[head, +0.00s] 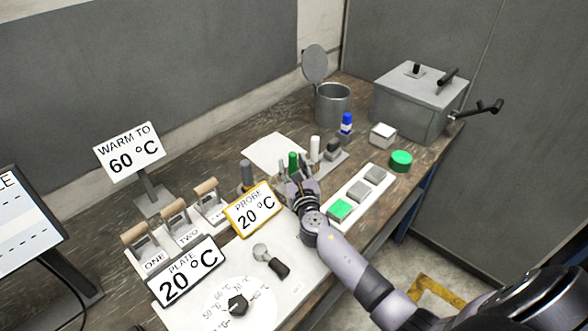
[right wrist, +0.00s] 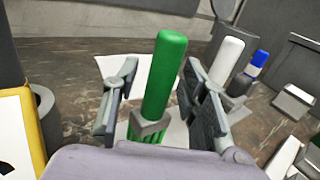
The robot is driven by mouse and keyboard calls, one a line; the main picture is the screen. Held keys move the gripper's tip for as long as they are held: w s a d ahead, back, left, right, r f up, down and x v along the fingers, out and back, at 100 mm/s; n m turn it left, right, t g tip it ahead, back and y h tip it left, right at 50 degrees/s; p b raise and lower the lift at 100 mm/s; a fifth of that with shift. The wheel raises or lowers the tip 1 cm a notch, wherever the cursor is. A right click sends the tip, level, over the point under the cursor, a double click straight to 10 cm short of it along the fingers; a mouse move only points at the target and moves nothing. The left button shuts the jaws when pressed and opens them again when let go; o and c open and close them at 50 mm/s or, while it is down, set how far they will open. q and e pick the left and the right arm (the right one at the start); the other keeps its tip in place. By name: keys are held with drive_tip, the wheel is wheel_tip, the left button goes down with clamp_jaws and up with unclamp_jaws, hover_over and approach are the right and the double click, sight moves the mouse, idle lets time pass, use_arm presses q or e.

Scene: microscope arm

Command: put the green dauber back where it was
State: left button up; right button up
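The green dauber (head: 293,160) stands nearly upright by my right gripper. It shows large in the right wrist view (right wrist: 165,75), with a grey square collar (right wrist: 150,128) and a ribbed green part below. My right gripper (head: 300,180) is open, with its two fingers on either side of the dauber and gaps between; they also show in the right wrist view (right wrist: 162,105). The dauber's lower end is hidden, so I cannot tell whether it sits in a holder. A white dauber (head: 315,148) stands just right of it on a grey stand (head: 330,165). My left gripper is not in view.
A white strip (head: 357,193) holds a green pad (head: 340,209) and grey blocks, near my right arm. The yellow-framed probe sign (head: 253,209) is close on the left. A blue-capped bottle (head: 346,123), white block (head: 383,134) and green disc (head: 401,160) stand to the right.

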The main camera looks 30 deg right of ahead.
drive_tip(key=shift+r, duration=0.3)
drive_tip(key=v, duration=1.2)
drive_tip(key=shift+f+b, duration=0.1)
drive_tip(key=shift+b, duration=0.3)
